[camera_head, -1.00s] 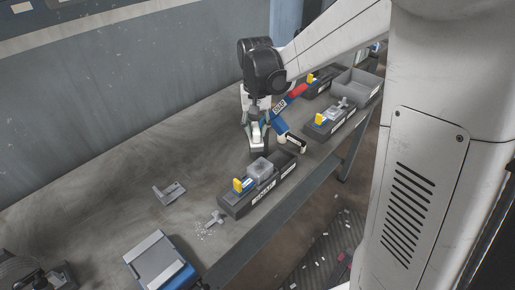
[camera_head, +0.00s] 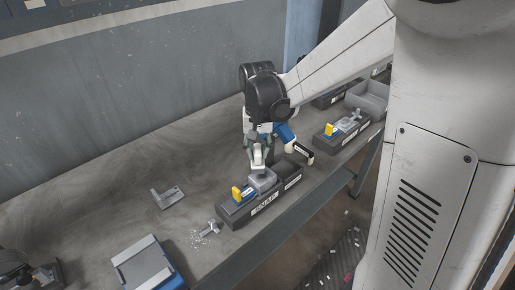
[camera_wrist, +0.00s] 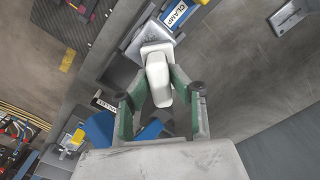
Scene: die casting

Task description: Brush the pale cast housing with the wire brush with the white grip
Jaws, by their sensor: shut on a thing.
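The pale cast housing (camera_head: 264,182) sits in a dark fixture (camera_head: 232,218) with a yellow-handled clamp (camera_head: 240,193) at its left. My gripper (camera_head: 258,150) is above the housing, its fingers shut on the white grip of the wire brush (camera_head: 258,158). In the wrist view the white grip (camera_wrist: 159,80) lies between my green-sided fingers (camera_wrist: 158,92). The brush's lower end is over the housing, which shows partly beyond it (camera_wrist: 151,28). The bristles are hidden, so I cannot tell whether they touch.
A second dark fixture (camera_head: 327,141) with a yellow clamp and a grey bin (camera_head: 368,100) stand farther right. A metal bracket (camera_head: 168,196) lies on the bench to the left. A small metal part (camera_head: 209,229) with shavings and a blue-and-grey box (camera_head: 148,264) are nearer.

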